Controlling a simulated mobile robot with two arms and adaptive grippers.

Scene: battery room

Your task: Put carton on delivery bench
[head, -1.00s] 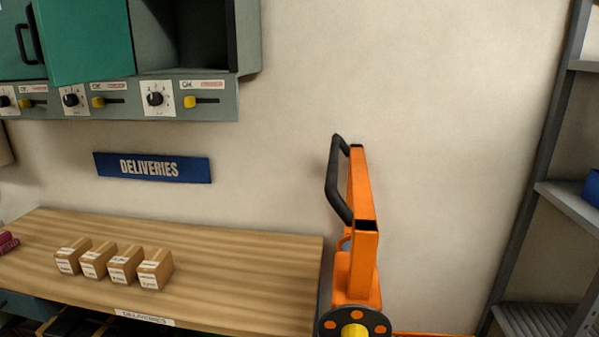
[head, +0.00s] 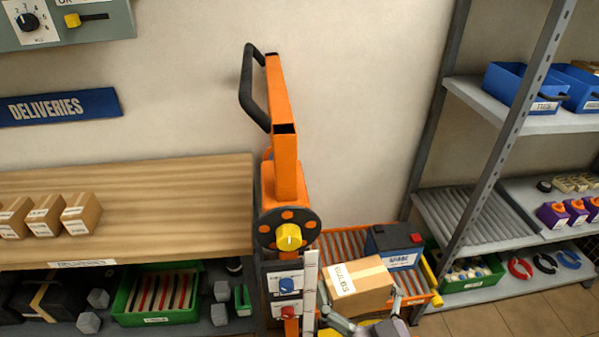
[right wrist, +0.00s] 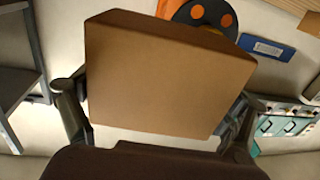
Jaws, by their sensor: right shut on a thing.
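The carton (head: 362,287) is a brown box with tape and a white label reading "BULBS". My right gripper (head: 363,325) is at the bottom of the head view and is shut on the carton. In the right wrist view the carton (right wrist: 170,72) fills the middle between the two fingers of my right gripper (right wrist: 155,115). The delivery bench (head: 150,180) has a wooden top and stands at the left, under a blue "DELIVERIES" sign (head: 60,107). The carton is to the right of the bench and apart from it. My left gripper is not in view.
Several small cartons (head: 46,214) stand on the bench's left part; its right part is clear. An orange lift cart (head: 287,170) with a black handle stands between bench and carton. A dark battery (head: 394,247) sits on an orange roller bed behind the carton. Metal shelves (head: 520,122) stand at right.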

